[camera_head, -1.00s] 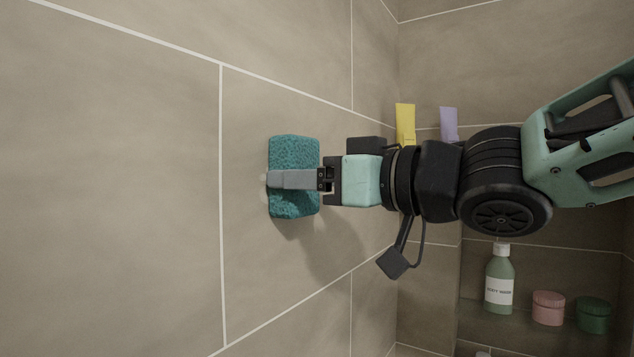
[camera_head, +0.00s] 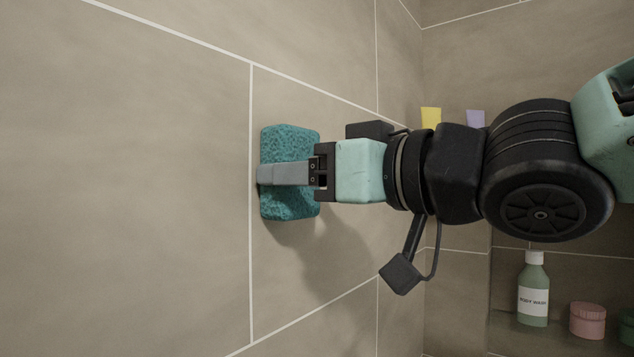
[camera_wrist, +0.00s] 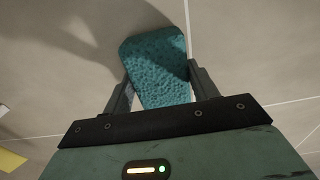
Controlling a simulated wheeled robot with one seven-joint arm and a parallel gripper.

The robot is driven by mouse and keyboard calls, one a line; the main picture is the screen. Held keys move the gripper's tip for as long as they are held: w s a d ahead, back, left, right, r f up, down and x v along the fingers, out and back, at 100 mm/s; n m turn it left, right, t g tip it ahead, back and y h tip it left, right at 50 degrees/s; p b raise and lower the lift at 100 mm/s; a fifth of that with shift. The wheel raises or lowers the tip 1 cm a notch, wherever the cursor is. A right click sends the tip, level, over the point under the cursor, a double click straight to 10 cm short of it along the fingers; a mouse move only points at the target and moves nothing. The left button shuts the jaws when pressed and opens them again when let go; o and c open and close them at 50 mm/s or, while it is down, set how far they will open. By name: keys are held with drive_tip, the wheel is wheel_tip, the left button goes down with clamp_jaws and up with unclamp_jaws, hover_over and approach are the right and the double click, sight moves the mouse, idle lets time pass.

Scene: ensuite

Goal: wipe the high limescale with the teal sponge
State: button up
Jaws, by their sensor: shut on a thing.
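The teal sponge (camera_head: 288,205) is a rough-textured block against or very near the beige tiled wall, just right of a vertical grout line. I cannot tell whether it touches the tile. My gripper (camera_head: 262,173) is shut on the sponge, with a grey finger across its middle. In the wrist view the sponge (camera_wrist: 158,62) sits between both fingers and sticks out past them. No limescale shows clearly now; the wall behind the sponge is hidden.
The tiled wall (camera_head: 150,200) is bare to the left. A yellow item (camera_head: 431,117) and a lilac item (camera_head: 475,119) are behind my arm. A niche at lower right holds a green body wash bottle (camera_head: 533,290), a pink jar (camera_head: 587,320) and a partly cut-off green jar (camera_head: 627,325).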

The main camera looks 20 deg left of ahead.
sight(296, 147)
drive_tip(key=shift+s+a, duration=0.35)
drive_tip(key=shift+s, duration=0.35)
wheel_tip(296, 147, up, 3)
drive_tip(key=p, duration=0.2)
drive_tip(key=shift+f+p, duration=0.1)
drive_tip(key=shift+p, duration=0.2)
drive_tip(key=shift+w+d+p, duration=0.35)
drive_tip(key=shift+w+p, duration=0.3)
drive_tip(key=shift+w, duration=0.15)
drive_tip(key=shift+w+d+p, duration=0.15)
drive_tip(key=shift+w+d, duration=0.05)
drive_tip(key=shift+w, duration=0.3)
drive_tip(key=shift+w+d+p, duration=0.15)
drive_tip(key=shift+w+d, duration=0.05)
drive_tip(key=shift+w, duration=0.3)
drive_tip(key=w+d, duration=0.4)
drive_tip(key=w, duration=0.6)
drive_tip(key=shift+d, duration=0.15)
drive_tip(key=shift+f, duration=0.1)
drive_tip(key=v, duration=0.6)
drive_tip(key=shift+s+d, duration=0.1)
